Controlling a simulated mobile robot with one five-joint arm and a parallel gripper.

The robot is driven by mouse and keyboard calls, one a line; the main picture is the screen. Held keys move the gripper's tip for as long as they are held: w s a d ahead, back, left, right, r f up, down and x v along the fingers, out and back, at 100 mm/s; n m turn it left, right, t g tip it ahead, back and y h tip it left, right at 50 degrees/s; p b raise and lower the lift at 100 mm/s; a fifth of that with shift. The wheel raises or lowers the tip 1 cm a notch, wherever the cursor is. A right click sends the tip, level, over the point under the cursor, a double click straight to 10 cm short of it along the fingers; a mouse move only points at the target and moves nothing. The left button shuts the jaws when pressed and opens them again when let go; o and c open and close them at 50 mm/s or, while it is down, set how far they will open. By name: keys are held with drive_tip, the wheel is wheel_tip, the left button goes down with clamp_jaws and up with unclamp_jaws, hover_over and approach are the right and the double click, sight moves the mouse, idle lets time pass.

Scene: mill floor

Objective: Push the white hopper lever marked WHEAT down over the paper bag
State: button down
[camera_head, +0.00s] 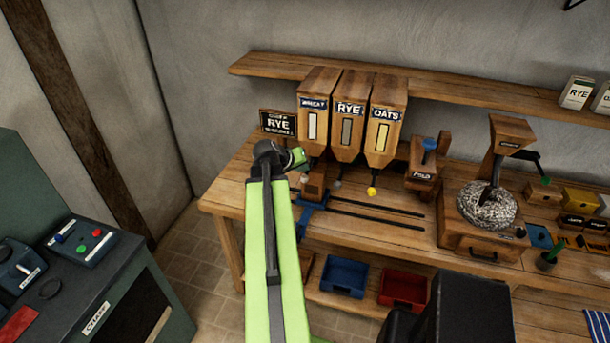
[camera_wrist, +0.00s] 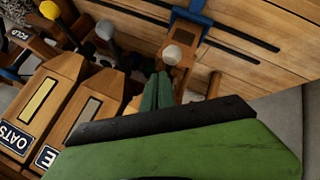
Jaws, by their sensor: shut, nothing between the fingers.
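The WHEAT hopper (camera_head: 318,88) is the left one of three wooden hoppers on the bench. Its white lever knob (camera_head: 305,178) hangs low at its front, and it also shows in the wrist view (camera_wrist: 173,52). A brown paper bag (camera_head: 315,188) appears to stand under the hopper, partly hidden behind the knob; in the wrist view a brown shape (camera_wrist: 186,46) lies behind the knob. My gripper (camera_head: 301,158) is shut and empty, just above the knob in the head view. In the wrist view its green fingertips (camera_wrist: 158,78) point toward the knob, with a small gap in the picture.
The RYE (camera_head: 350,95) and OATS (camera_head: 385,105) hoppers stand to the right, with a grey knob (camera_head: 337,184) and a yellow knob (camera_head: 371,191). A blue carriage (camera_head: 309,214) and dark rails (camera_head: 375,207) lie on the bench. A FOLD device (camera_head: 422,175) stands farther right.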

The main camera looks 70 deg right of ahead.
sight(302, 180)
drive_tip(key=shift+f+b, duration=0.45)
drive_tip(key=shift+f+b, duration=2.5)
drive_tip(key=shift+f, duration=0.05)
idle(2.1)
drive_tip(key=shift+r, duration=0.1)
idle(0.4)
drive_tip(key=shift+r+p, duration=2.9)
drive_tip(key=shift+p, duration=0.05)
wheel_tip(302, 180, up, 5)
drive_tip(key=p, duration=0.5)
drive_tip(key=shift+r, duration=0.1)
